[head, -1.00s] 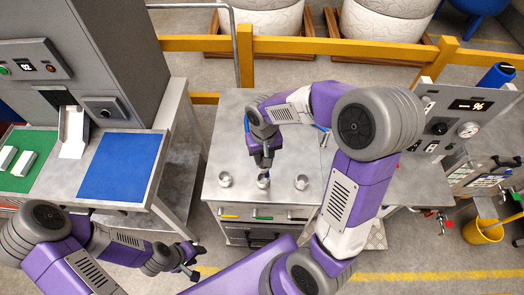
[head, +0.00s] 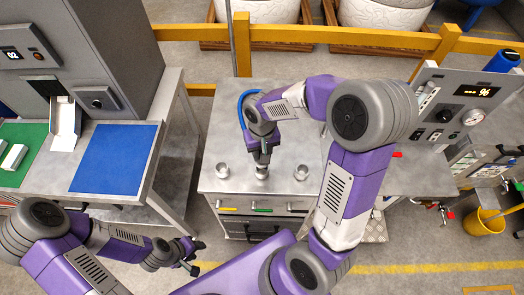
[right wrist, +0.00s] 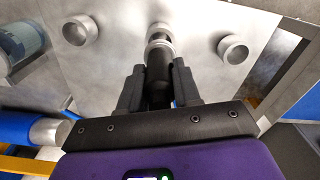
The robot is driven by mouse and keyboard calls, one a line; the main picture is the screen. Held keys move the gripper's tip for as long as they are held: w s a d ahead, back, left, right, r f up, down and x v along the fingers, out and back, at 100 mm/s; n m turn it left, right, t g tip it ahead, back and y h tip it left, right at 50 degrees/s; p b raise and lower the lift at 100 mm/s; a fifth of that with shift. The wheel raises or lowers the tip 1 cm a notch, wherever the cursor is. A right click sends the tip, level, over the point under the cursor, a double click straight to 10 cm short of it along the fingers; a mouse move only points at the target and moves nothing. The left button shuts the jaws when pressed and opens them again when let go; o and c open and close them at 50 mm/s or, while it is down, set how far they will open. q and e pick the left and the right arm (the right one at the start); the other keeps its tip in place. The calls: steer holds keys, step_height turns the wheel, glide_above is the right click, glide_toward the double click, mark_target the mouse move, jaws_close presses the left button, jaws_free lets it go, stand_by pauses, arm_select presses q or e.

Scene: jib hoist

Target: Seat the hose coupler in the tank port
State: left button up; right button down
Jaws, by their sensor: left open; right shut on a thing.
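My right gripper (head: 262,156) is shut on the hose coupler, a dark cylinder (right wrist: 158,78) in the right wrist view. It points down at the middle of three silver port rings (head: 262,174). The coupler's lower end lines up with the middle ring (right wrist: 160,30); I cannot tell how deep it sits. The left ring (head: 222,170) and right ring (head: 301,173) stand empty. A blue hose (head: 242,104) loops behind the right wrist. My left gripper (head: 192,262) is open and empty, low in front of the cabinet's left side.
A table with a blue mat (head: 115,160) stands left. A gauge panel (head: 455,105) and yellow bucket (head: 484,222) are at right. A yellow rail (head: 330,47) runs behind.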

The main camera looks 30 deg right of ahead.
stand_by(0.7)
steer(key=shift+f+b, duration=1.65)
steer(key=shift+f, duration=0.3)
steer(key=c, duration=0.7)
jaws_free()
step_height(320, 180, up, 8)
steer(key=shift+f+p, duration=0.15)
steer(key=shift+p, duration=0.55)
steer(key=shift+s+f, duration=0.1)
